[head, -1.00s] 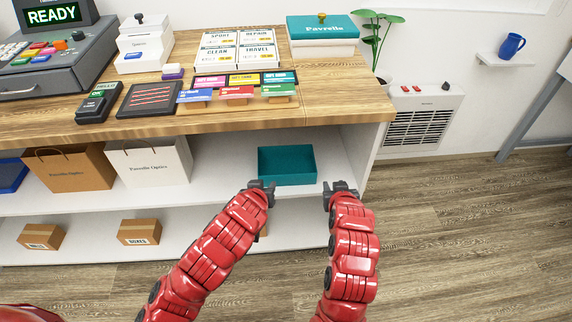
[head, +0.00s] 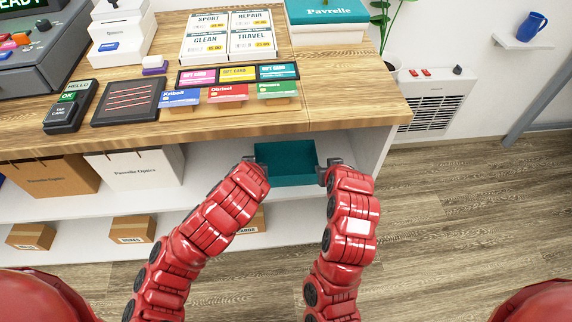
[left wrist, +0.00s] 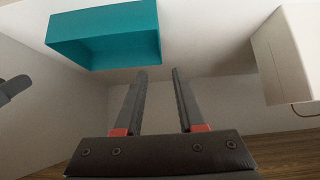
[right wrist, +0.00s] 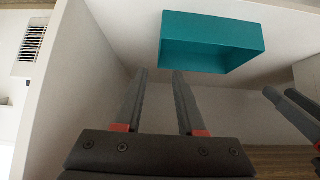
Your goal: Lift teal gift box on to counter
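The teal box (head: 286,165) is open and stands on the white shelf under the wooden counter (head: 345,108). It also shows in the left wrist view (left wrist: 110,38) and in the right wrist view (right wrist: 212,32). My left gripper (head: 257,165) is by its left side and my right gripper (head: 334,164) by its right side. In the left wrist view the fingers (left wrist: 160,74) are apart with nothing between them. In the right wrist view the fingers (right wrist: 160,73) are also apart and empty. The box is beyond the fingertips in both wrist views.
A teal-lidded box (head: 325,35) stands at the counter's back right. Price cards, a card rack (head: 237,75) and a terminal (head: 70,106) are on the counter. A white bag (head: 135,168) stands left on the shelf. A shelf wall (head: 375,170) is close to my right gripper.

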